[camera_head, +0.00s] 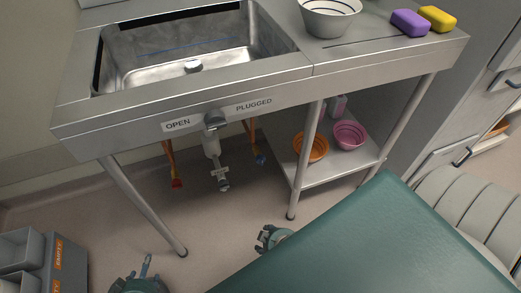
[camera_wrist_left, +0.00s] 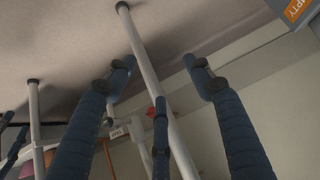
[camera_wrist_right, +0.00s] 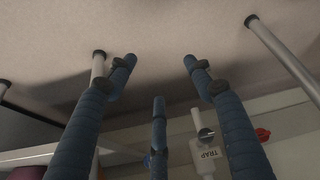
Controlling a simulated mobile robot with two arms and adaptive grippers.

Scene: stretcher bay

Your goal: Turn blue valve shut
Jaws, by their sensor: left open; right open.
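The blue valve (camera_head: 260,160) hangs at the lower end of an orange pipe under the sink, right of the white drain trap (camera_head: 212,150). A small blue patch, seemingly this valve (camera_wrist_right: 147,161), shows beside my middle finger in the right wrist view, mostly hidden. The red valve (camera_head: 176,183) hangs left of the trap. My right gripper (camera_head: 268,238) is below and in front of the sink, apart from the blue valve; its fingers (camera_wrist_right: 158,62) are spread and empty. My left gripper (camera_head: 145,268) is low at the bottom left, open and empty (camera_wrist_left: 158,62).
The steel sink bench (camera_head: 290,85) stands on metal legs, one (camera_head: 305,165) right of the blue valve. A low shelf (camera_head: 335,168) holds an orange bowl (camera_head: 311,147) and a pink bowl (camera_head: 349,135). A green stretcher pad (camera_head: 350,240) fills the lower right. Grey bins (camera_head: 62,268) stand lower left.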

